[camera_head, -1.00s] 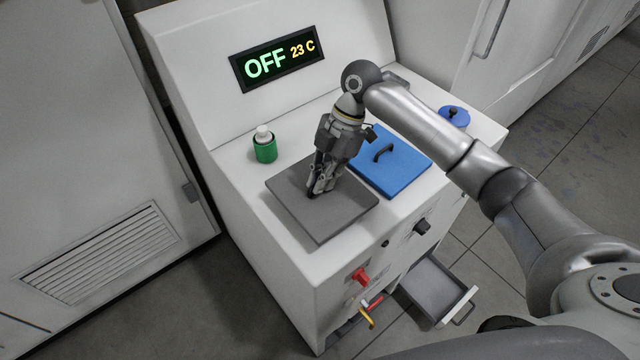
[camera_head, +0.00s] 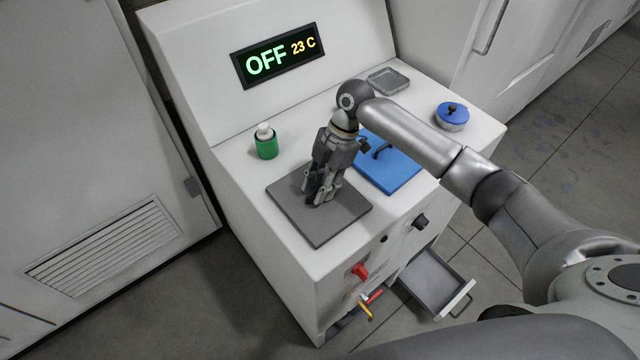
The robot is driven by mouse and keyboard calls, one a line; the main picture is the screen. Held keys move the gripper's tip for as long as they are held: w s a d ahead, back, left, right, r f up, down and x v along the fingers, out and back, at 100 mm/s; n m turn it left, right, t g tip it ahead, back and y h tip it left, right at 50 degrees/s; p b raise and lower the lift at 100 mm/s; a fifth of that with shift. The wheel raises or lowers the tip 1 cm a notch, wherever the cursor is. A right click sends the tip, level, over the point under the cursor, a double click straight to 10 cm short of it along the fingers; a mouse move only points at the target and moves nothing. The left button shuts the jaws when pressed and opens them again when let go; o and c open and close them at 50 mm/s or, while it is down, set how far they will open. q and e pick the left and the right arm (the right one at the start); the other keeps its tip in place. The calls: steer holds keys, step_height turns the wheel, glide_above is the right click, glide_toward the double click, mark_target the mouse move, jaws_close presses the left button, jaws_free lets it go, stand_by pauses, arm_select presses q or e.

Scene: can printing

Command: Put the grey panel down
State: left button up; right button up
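The grey panel (camera_head: 321,228) is a flat square plate at the front left of the white machine's top. It lies flat, on or very close to the surface; I cannot tell if a small gap is left. My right gripper (camera_head: 316,198) points down over the middle of the panel and appears shut on it. The fingers hide the place where they meet the panel. My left gripper is out of view.
A blue panel (camera_head: 398,177) with a black handle lies right of the grey one. A green bottle (camera_head: 266,146) stands behind left. A blue-lidded pot (camera_head: 452,117) and a grey tray (camera_head: 388,81) are farther right. An open drawer (camera_head: 433,282) juts from the front.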

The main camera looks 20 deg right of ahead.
steer(key=shift+r, duration=0.1)
steer(key=b+v, duration=0.3)
steer(key=v, duration=0.9)
steer(key=shift+b, duration=0.3)
